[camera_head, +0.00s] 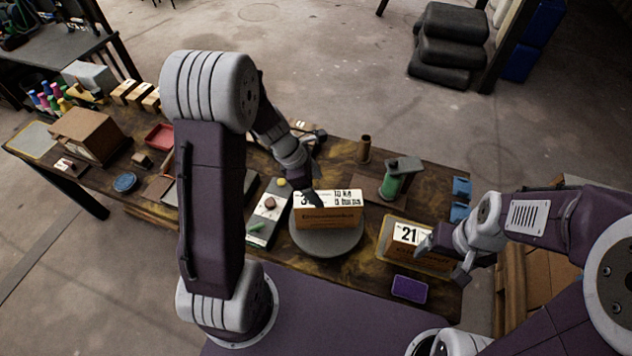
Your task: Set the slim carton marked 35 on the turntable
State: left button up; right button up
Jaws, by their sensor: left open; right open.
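An orange-brown carton (328,218) with a white printed label stands upright on the round grey turntable (326,245). Its number starts with 3; the rest is hidden behind my gripper. My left gripper (314,197) is open at the carton's top left, in front of its label; I cannot tell whether it touches. A second carton marked 21 (408,234) stands in a shallow tan tray (384,241) to the right of the turntable. My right gripper (440,259) is open beside the carton marked 21, at its right side.
A purple block (409,289) lies at the front edge. A green spool (390,186) under a grey-topped stand and a brown cylinder (363,149) are behind the turntable. A grey tray with small items (268,212) is left of it. A brown box (87,135) stands far left.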

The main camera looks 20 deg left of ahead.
pick_arm(q)
jog(key=shift+s+r+m, duration=0.2)
jog(key=shift+s+m, duration=0.15)
jog(key=shift+m, duration=0.25)
jog(key=s+a+r+m+y, duration=0.1)
jog(key=s+m, duration=0.4)
jog(key=m, duration=0.5)
jog(key=s+a+r+m+y, duration=0.1)
jog(key=s+r+m+y, duration=0.1)
jog(key=s+m, duration=0.4)
jog(key=m+y, duration=0.1)
jog(key=m, duration=0.3)
jog(key=shift+a+m, duration=0.3)
jog(key=shift+m, duration=0.1)
jog(key=shift+s, duration=0.1)
